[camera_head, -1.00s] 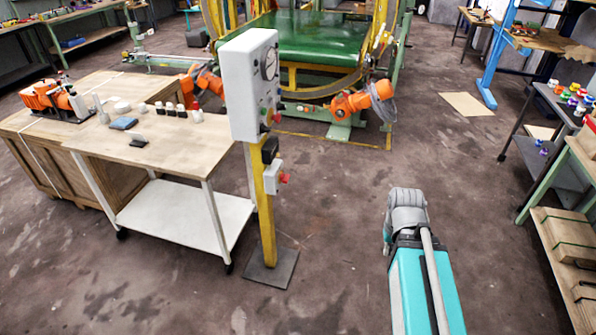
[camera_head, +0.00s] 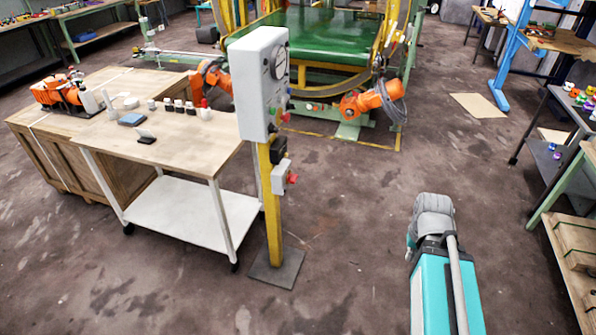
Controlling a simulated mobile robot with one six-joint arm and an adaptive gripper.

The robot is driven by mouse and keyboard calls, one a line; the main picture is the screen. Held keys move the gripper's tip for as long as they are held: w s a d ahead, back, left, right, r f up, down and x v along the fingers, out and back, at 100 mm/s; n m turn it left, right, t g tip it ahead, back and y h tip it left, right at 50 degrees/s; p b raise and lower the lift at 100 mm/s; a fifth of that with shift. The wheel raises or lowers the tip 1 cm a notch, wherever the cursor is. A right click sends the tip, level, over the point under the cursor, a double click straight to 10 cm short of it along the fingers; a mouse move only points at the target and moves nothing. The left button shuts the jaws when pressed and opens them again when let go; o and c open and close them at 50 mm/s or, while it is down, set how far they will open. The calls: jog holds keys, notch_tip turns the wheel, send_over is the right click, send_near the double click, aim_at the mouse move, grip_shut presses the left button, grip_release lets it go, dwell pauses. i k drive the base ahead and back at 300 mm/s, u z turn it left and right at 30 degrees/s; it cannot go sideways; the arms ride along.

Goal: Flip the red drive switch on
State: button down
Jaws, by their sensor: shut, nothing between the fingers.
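A grey control box (camera_head: 252,85) stands on a yellow post (camera_head: 270,205). It has a round dial (camera_head: 277,62) and several small coloured controls on its right-hand face, seen at a steep angle. Below it, a small light box (camera_head: 281,177) on the post carries a red switch or knob (camera_head: 292,178) that sticks out to the right. Its position, on or off, is too small to tell. My arm (camera_head: 440,265) shows at the lower right, well apart from the post. My gripper is not in view.
A wooden-topped white cart (camera_head: 185,150) stands close left of the post. The post's dark base plate (camera_head: 277,268) lies on the floor. Orange robot arms (camera_head: 365,102) and a green-bedded machine (camera_head: 330,40) stand behind. A shelf (camera_head: 570,225) is at right. Floor between post and my arm is clear.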

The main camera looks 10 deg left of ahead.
aim_at(292, 178)
jog(key=z, duration=0.05)
jog(key=i, duration=0.95)
jog(key=u, duration=0.05)
